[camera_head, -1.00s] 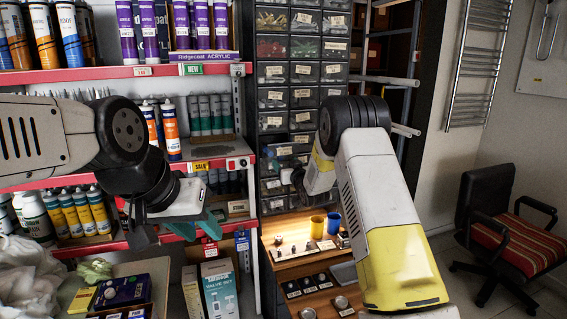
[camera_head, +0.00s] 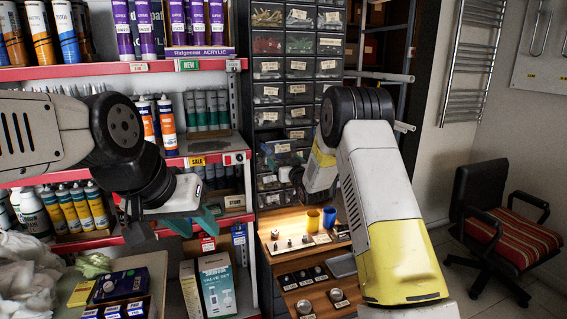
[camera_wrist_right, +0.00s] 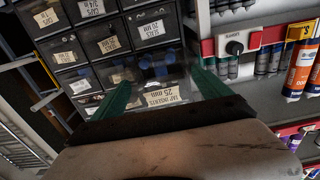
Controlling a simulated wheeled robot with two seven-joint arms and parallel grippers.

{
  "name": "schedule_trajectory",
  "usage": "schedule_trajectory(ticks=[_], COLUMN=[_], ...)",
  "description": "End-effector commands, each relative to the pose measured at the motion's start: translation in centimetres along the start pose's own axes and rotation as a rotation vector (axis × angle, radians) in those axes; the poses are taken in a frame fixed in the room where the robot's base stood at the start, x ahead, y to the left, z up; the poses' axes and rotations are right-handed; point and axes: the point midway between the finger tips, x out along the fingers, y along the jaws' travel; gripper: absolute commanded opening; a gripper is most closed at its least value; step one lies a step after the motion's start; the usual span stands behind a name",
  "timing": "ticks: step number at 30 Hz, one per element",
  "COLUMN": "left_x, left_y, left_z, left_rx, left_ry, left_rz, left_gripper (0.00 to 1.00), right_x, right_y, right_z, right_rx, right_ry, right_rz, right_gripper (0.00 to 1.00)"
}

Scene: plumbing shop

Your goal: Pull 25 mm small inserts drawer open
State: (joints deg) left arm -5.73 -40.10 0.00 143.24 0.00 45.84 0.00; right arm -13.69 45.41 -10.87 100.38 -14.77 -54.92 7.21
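The drawer (camera_wrist_right: 161,97) labelled "TAP INSERTS 25 mm" is in the right wrist view. It stands partly out from the cabinet, with blue pieces showing through or above its clear front. In the head view the drawer (camera_head: 282,147) juts from the cabinet's lower left column. My right gripper (camera_wrist_right: 163,82) has one green finger on each side of the drawer, spread about its width. In the head view the right gripper is largely hidden behind its own arm. My left gripper (camera_head: 176,228) is open and empty in front of the shelves.
The dark cabinet (camera_head: 284,78) holds several other labelled drawers. Red-edged shelves (camera_head: 150,66) with tubes stand left of it. A wooden counter (camera_head: 290,248) with small fittings and yellow and blue cups is below. A chair (camera_head: 510,235) stands right, with open floor nearby.

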Motion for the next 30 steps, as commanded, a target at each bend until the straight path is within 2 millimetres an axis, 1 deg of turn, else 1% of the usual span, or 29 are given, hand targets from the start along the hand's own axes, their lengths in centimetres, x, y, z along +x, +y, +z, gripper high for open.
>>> schedule_trajectory(ticks=[4,7,15,19,24,30], left_x=[0.0,0.0,0.0,0.0,0.0,0.0], left_y=[0.0,0.0,0.0,0.0,0.0,0.0], left_z=[0.0,0.0,0.0,0.0,0.0,0.0], left_rx=[0.000,0.000,0.000,0.000,0.000,0.000], left_ry=[0.000,0.000,0.000,0.000,0.000,0.000], left_rz=[0.000,0.000,0.000,0.000,0.000,0.000], left_gripper=[0.36,0.36,0.36,0.36,0.36,0.36], right_x=[-0.1,-0.9,-5.5,-7.1,-7.8,-7.8], right_y=[0.0,0.1,0.1,0.0,0.0,0.0], right_z=[0.0,0.0,0.0,0.0,0.0,0.0], right_rx=[0.000,0.000,0.001,0.001,0.000,0.000], right_ry=[0.000,-0.001,-0.002,-0.001,0.000,0.000], right_rz=[0.000,0.001,0.002,0.000,-0.001,0.000], right_gripper=[0.87,0.87,0.87,0.87,0.87,0.87])
